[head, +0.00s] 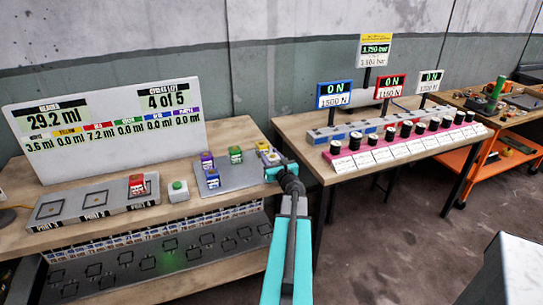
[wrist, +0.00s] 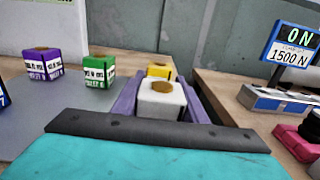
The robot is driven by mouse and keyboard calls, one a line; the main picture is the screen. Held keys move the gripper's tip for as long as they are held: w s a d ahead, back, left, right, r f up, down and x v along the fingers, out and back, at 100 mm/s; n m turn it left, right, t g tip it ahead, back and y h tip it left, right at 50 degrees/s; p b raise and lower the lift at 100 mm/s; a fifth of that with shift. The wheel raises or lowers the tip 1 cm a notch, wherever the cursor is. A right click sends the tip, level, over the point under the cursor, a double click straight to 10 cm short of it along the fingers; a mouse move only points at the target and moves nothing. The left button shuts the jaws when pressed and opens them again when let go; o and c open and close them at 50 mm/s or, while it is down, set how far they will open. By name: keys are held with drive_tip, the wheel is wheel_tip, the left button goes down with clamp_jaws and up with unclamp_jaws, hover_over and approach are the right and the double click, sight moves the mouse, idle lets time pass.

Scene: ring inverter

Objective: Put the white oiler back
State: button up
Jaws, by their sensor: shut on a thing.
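The white oiler (wrist: 161,101) is a small white block with a round brown top. In the wrist view it sits between the two purple fingers of my gripper (wrist: 163,108), which is shut on it. A yellow oiler (wrist: 160,71) stands just beyond it. In the head view my gripper (head: 275,170) is at the right end of the grey plate (head: 232,181) on the bench. The white oiler is hard to make out there. I cannot tell whether it touches the plate.
On the plate stand a purple oiler (head: 206,161), a blue oiler (head: 212,179) and a green oiler (head: 236,154). A red oiler (head: 137,185) sits on the port strip (head: 93,205), left of a green button (head: 178,190). A lower shelf (head: 165,255) has several outlined squares.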

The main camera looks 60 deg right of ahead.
drive_tip(key=shift+f, duration=0.35)
drive_tip(key=shift+f+b, duration=0.2)
drive_tip(key=shift+b, duration=0.1)
drive_tip(key=o, duration=1.1)
drive_tip(key=shift+r+p, duration=0.35)
drive_tip(key=shift+p, duration=0.05)
drive_tip(key=shift+b+v, duration=0.3)
drive_tip(key=shift+v, duration=0.5)
drive_tip(key=shift+b+v, duration=1.1)
drive_tip(key=shift+v, duration=4)
drive_tip(key=shift+f, duration=0.15)
